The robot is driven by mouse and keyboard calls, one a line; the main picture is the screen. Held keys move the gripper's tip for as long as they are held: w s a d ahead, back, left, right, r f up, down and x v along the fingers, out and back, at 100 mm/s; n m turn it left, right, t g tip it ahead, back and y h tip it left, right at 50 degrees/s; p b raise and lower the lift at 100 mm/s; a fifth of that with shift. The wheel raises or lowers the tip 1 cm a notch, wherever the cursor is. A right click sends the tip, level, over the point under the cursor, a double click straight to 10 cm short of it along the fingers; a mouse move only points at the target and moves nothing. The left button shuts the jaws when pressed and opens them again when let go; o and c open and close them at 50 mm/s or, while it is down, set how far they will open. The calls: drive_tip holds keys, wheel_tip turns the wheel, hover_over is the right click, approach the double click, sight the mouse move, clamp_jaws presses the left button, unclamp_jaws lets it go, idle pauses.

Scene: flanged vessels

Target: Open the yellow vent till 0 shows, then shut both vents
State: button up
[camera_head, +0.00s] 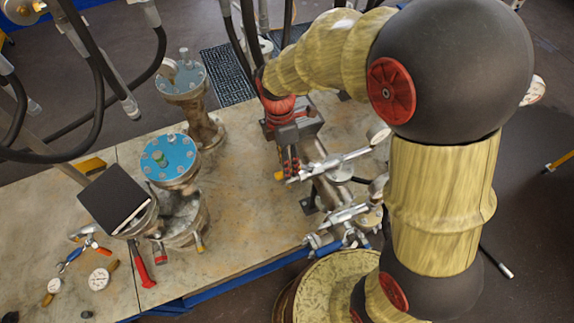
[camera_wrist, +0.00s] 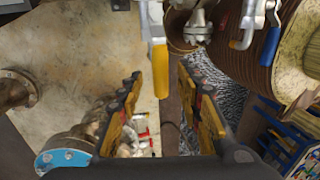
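A yellow lever handle (camera_wrist: 160,68), which I take for the yellow vent's, points down between my finger tips in the wrist view. In the head view its yellow end (camera_head: 279,176) shows beside my gripper (camera_head: 291,160). My gripper (camera_wrist: 159,72) is open, with one finger on each side of the handle; I cannot tell whether either touches it. A blue lever handle (camera_wrist: 270,47) sits to the right in the wrist view, and blue handle ends (camera_head: 313,256) show near the pipework in the head view. A round gauge-like disc (camera_head: 379,134) is by the pipework; no reading is legible.
A blue-topped flanged vessel (camera_head: 170,160) and a grey-blue-topped one (camera_head: 181,80) stand on the stone-topped bench (camera_head: 238,215). A black box (camera_head: 116,198), loose gauges (camera_head: 99,279) and tools lie at the left. Hanging hoses (camera_head: 98,90) fill the upper left.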

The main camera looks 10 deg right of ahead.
drive_tip(key=shift+s+f, duration=0.2)
drive_tip(key=shift+f, duration=0.65)
drive_tip(key=c, duration=0.3)
clamp_jaws()
